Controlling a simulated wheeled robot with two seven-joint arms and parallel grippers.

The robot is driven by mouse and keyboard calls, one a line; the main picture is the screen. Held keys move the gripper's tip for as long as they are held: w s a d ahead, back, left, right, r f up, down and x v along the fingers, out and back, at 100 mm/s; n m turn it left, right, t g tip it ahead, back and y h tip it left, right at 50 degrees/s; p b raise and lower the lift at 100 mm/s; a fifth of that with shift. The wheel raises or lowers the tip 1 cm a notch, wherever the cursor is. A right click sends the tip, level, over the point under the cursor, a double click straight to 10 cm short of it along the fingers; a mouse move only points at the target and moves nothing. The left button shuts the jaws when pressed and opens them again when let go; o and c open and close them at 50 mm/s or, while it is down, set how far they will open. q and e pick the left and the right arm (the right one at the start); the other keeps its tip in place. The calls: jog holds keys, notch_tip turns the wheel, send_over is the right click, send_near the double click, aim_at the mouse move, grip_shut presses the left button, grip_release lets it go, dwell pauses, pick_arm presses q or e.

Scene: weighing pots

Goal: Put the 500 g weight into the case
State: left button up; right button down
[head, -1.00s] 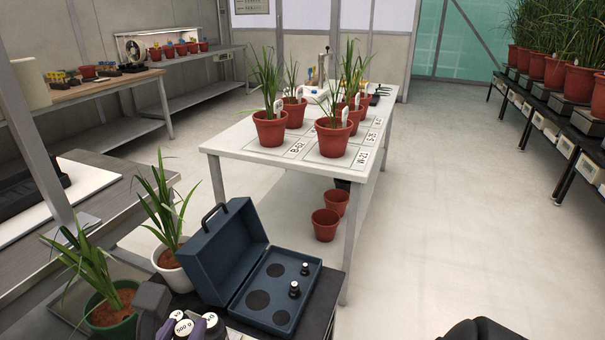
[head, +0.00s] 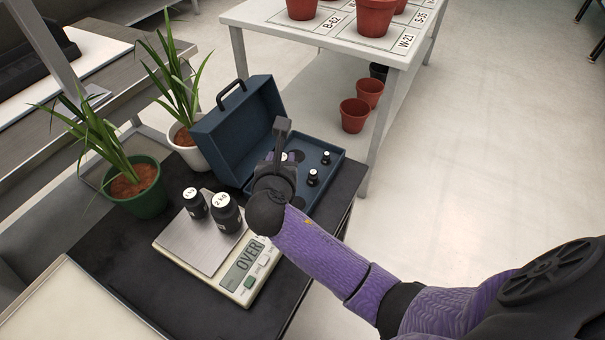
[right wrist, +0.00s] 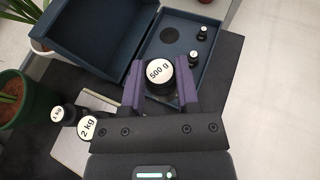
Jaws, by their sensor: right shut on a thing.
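The 500 g weight (right wrist: 159,73) is black with a white top and is held between the purple fingers of my right gripper (right wrist: 160,88). In the head view the weight (head: 284,156) is mostly hidden by the gripper. It is over the tray of the open blue case (head: 237,130), at the near part of the tray in the wrist view. I cannot tell whether it touches the tray. Two small black weights (head: 326,157) (head: 312,177) stand in the tray's right side, and an empty dark round recess (right wrist: 170,35) shows behind the held weight. My left gripper is out of view.
A scale (head: 250,270) reading OVER stands left of my arm, with a 1 kg weight (head: 195,204) and a 2 kg weight (head: 227,214) on its pan. Potted plants (head: 140,190) (head: 183,137) stand behind it. The raised lid (head: 232,140) borders the tray's left side.

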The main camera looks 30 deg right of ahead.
jog(key=shift+n, duration=0.3)
jog(key=d+f+b, duration=0.1)
jog(key=f+b, duration=0.2)
jog(key=f, duration=0.2)
jog(key=w+d+f+b, duration=0.1)
jog(key=f+b, duration=0.2)
jog(key=f, duration=0.3)
jog(key=w+d+f+b, duration=0.1)
jog(key=d+f+b, duration=0.1)
jog(key=f, duration=0.3)
jog(key=shift+d+f+b, duration=0.1)
jog(key=shift+f+b, duration=0.25)
jog(key=shift+b, duration=0.2)
jog(key=shift+r+y, duration=0.3)
jog(key=shift+r, duration=0.05)
jog(key=shift+f, duration=0.15)
jog(key=shift+c, duration=1.7)
grip_release()
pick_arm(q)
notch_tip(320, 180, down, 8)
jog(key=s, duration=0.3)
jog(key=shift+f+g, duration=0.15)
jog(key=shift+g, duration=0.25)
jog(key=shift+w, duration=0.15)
